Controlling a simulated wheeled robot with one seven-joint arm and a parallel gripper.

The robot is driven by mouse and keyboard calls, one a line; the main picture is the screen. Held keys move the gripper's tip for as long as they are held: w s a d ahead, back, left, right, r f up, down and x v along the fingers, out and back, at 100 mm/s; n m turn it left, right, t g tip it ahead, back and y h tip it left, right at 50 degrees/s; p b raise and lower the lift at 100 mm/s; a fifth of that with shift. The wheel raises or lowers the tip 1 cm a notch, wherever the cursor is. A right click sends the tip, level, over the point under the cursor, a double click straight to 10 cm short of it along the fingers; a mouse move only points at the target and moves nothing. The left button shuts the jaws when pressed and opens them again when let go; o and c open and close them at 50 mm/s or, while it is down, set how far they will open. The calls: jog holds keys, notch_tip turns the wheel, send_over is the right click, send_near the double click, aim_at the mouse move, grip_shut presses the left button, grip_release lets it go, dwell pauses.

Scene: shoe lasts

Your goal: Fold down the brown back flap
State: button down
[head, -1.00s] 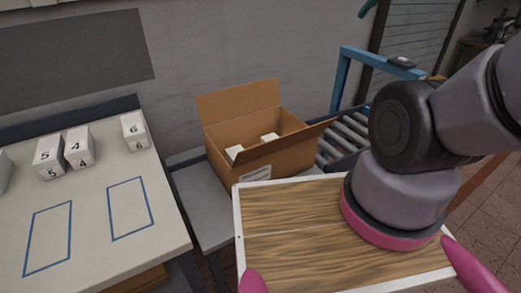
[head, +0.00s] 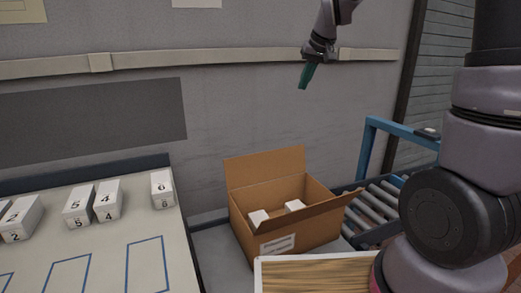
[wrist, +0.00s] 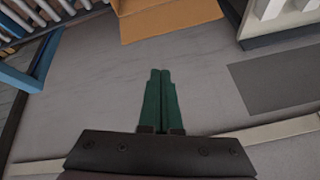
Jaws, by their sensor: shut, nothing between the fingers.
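A brown cardboard box (head: 254,220) stands open, with its brown back flap (head: 265,168) raised along the wall side. Another flap (head: 318,208) slants outward on its front right side. Two white blocks show inside the box. My gripper (head: 303,80) is high in front of the wall, above and right of the back flap, apart from it. Its green fingers are together and empty in the wrist view (wrist: 160,72). There, part of the brown cardboard (wrist: 165,18) shows at the top edge, beyond the fingertips.
A pale table (head: 110,265) with several numbered white blocks and blue outlines lies left of the box. A roller conveyor (head: 378,207) with a blue frame (head: 368,150) is at the right. A wood-topped surface (head: 315,275) is in front. A rail (head: 200,57) runs along the wall.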

jog(key=w+a+f+n, duration=0.2)
jog(key=w+a+f, duration=0.5)
jog(key=f, duration=0.3)
jog(key=w+a+f+n, duration=0.2)
jog(key=w+a+f, duration=0.45)
jog(key=f, duration=0.45)
jog(key=d+x, duration=0.1)
jog(key=x, duration=0.9)
jog(key=shift+g+h, duration=0.3)
jog(key=shift+g, duration=0.1)
jog(key=shift+s+d+r, duration=0.2)
jog(key=shift+s+d, duration=0.05)
jog(key=shift+s, duration=0.4)
jog(key=shift+s+d+r, duration=0.15)
jog(key=shift+s+d, duration=0.05)
jog(key=shift+s, duration=0.45)
jog(key=shift+s+d+r, duration=0.2)
jog(key=shift+s+d, duration=0.05)
jog(key=shift+s, duration=0.4)
